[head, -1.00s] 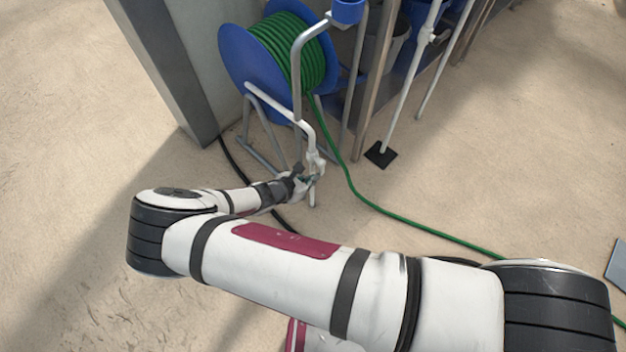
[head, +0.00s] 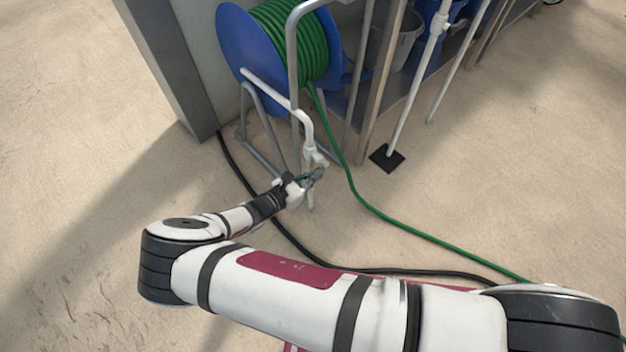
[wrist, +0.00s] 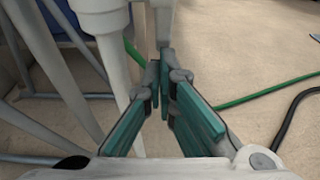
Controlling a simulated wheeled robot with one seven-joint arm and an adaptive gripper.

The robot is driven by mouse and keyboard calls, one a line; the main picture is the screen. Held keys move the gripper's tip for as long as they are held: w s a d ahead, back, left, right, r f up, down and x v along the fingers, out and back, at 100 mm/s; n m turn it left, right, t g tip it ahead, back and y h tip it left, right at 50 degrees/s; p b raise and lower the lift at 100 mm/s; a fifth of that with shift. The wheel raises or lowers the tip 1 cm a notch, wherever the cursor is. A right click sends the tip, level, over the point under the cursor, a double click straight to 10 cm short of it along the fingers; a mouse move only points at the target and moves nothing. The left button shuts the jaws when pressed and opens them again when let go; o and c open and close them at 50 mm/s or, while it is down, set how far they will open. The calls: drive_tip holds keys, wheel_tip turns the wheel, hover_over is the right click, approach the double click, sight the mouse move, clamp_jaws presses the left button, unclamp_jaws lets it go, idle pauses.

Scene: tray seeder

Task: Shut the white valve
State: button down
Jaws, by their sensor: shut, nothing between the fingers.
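The white valve (head: 313,157) sits low on a white pipe, in front of the hose reel. Its handle is hard to make out; my gripper partly covers that spot. My gripper (head: 316,176) is at the valve's lower end in the head view, very close to it; I cannot tell whether it touches. In the wrist view my gripper (wrist: 161,72) has its teal-padded fingers converging at the tips, shut with nothing held. A white pipe fitting (wrist: 160,20) stands just beyond the fingertips, and a thicker white pipe (wrist: 108,50) stands to their left.
A blue reel (head: 240,50) with green hose (head: 395,225) stands behind on a grey metal frame (head: 262,125). A black hose (head: 300,245) runs over the floor. A grey post (head: 175,70) stands at left, and a rack with poles (head: 400,120) at right. The left floor is clear.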

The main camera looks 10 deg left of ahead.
sight(327, 163)
drive_tip(key=shift+w+d+r, duration=0.15)
drive_tip(key=shift+w+d, duration=0.4)
drive_tip(key=shift+w, duration=0.2)
drive_tip(key=shift+w+d+r, duration=0.1)
drive_tip(key=shift+w+d, duration=0.45)
drive_tip(key=shift+w, duration=0.2)
drive_tip(key=shift+w+d+r, duration=0.2)
drive_tip(key=shift+w+d, duration=0.1)
drive_tip(key=shift+w, duration=0.1)
drive_tip(key=shift+b, duration=0.35)
